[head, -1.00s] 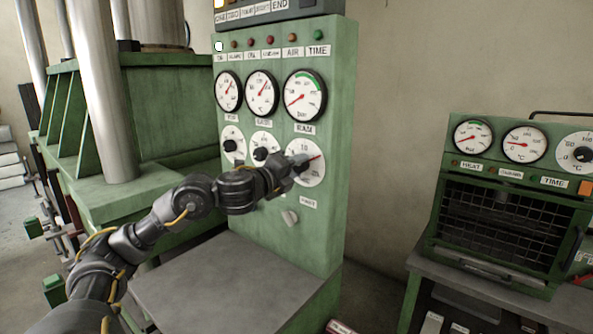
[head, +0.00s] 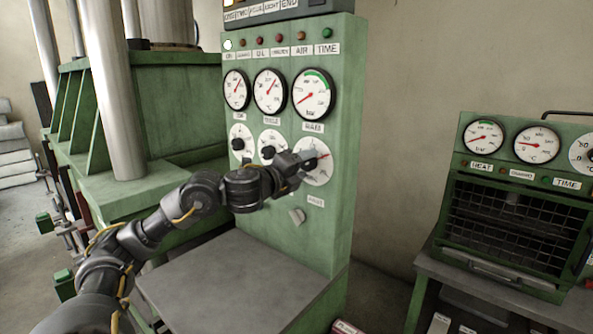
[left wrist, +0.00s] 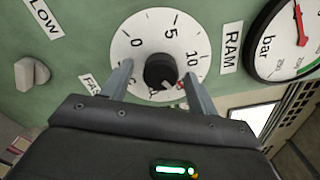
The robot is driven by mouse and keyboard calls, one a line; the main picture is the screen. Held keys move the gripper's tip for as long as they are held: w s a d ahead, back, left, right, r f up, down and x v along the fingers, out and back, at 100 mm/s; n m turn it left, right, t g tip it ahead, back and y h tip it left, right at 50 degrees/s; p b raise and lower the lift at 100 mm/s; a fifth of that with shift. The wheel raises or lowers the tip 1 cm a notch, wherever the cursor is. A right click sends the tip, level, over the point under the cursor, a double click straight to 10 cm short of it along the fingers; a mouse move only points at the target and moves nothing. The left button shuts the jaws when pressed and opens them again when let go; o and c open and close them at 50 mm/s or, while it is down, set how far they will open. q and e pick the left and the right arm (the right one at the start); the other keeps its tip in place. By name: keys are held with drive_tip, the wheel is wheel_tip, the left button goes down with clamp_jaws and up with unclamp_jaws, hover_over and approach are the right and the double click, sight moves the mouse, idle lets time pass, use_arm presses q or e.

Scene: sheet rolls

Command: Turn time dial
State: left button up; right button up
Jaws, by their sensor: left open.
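A white dial (head: 322,172) with a black knob (left wrist: 160,69) is on the green press panel, below the large gauge. In the left wrist view its scale shows 0, 5 and 10, a label RAM lies beside it, and a red pointer mark sits near the knob's lower right. My left gripper (head: 305,163) is at this dial; in the left wrist view its open fingers (left wrist: 158,72) stand on either side of the knob. Contact cannot be told. A TIME label (head: 326,49) is at the panel's top right; another TIME label (head: 567,184) is on the oven.
Two smaller dials (head: 241,138) are left of this dial, with gauges above. A grey selector knob (left wrist: 36,73) is close by, near a LOW label. A grey shelf (head: 225,285) lies below the panel. The green oven (head: 510,215) stands at the right; floor separates them.

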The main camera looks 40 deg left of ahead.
use_arm(q)
drive_tip(key=s+b, duration=0.8)
drive_tip(key=s, duration=0.2)
drive_tip(key=shift+s+d, duration=0.15)
drive_tip(key=shift+s, duration=0.15)
use_arm(e)
drive_tip(key=w+d+f, duration=0.3)
drive_tip(key=w+f, duration=0.2)
drive_tip(key=shift+w+f+h, duration=0.15)
drive_tip(key=shift+w+h, duration=0.15)
